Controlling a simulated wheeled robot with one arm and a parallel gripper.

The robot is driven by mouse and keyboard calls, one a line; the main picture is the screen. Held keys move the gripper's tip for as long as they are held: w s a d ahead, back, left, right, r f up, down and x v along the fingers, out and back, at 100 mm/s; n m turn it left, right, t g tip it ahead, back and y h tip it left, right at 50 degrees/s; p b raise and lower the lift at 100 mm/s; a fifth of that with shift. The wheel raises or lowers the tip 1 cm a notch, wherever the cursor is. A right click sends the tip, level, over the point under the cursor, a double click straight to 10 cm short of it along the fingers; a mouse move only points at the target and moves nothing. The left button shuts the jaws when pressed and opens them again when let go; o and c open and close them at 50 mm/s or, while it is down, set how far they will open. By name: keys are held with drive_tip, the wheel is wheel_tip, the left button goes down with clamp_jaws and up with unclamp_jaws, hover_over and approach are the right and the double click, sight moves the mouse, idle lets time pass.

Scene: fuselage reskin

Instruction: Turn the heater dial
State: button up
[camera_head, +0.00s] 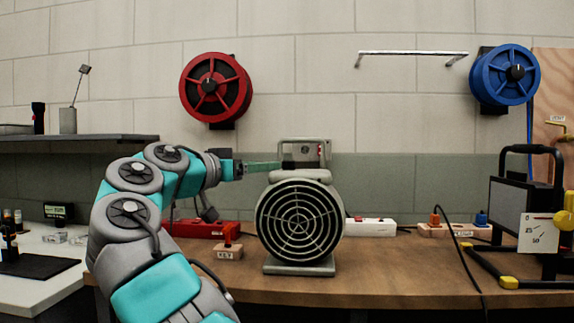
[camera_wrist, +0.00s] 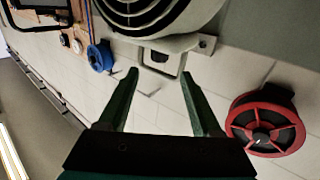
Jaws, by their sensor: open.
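The heater (camera_head: 300,222) is a grey round fan heater with a concentric grille, standing upright on the wooden bench. A small box or frame with a reddish mark (camera_head: 321,150) sits on its top; I cannot clearly make out the dial. My gripper (camera_head: 282,166) reaches in from the left, level with the heater's top. In the wrist view, which looks upside down, my gripper (camera_wrist: 159,74) is open and empty. Its two green fingers point towards the heater's top frame (camera_wrist: 165,67), beneath the heater's round body (camera_wrist: 160,18). I cannot tell whether a finger touches it.
A red reel (camera_head: 215,88) and a blue reel (camera_head: 505,75) hang on the wall. A red power strip (camera_head: 205,229) and a white one (camera_head: 370,227) flank the heater. A work lamp (camera_head: 518,205) stands at the right. Bare bench (camera_head: 400,270) lies right of the heater.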

sight(285, 164)
drive_tip(key=x, duration=0.7)
drive_tip(key=shift+w+d+p, duration=0.15)
drive_tip(key=shift+p, duration=0.2)
clamp_jaws()
